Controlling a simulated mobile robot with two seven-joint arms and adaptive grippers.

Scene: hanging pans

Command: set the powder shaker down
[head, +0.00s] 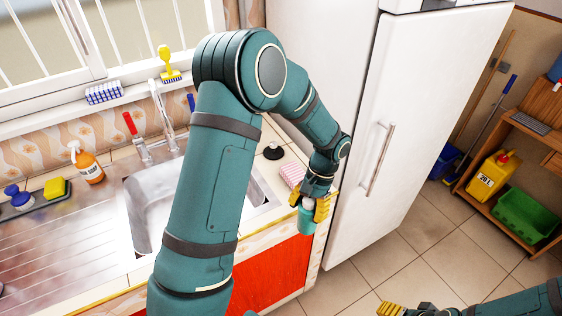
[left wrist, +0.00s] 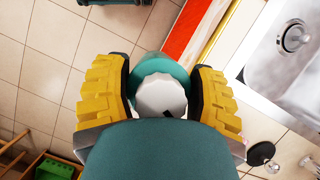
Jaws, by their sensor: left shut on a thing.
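The powder shaker (head: 305,221) is teal with a white ribbed top. My left gripper (head: 314,207) is shut on it and holds it in the air, in front of the counter's right end and beside the fridge. In the left wrist view the shaker (left wrist: 161,95) sits between the yellow finger pads of my left gripper (left wrist: 158,88), its white top towards the camera. Its lower part is mostly hidden there. My right gripper (head: 404,309) shows only partly at the bottom edge of the head view, and its opening cannot be made out.
The counter (head: 262,167) holds a sink (head: 150,215), a black-and-white plug (head: 273,152), a pink checked cloth (head: 292,175) and an orange spray bottle (head: 87,165). The white fridge (head: 425,110) stands close to my left gripper. Open tiled floor (head: 385,255) lies to the right.

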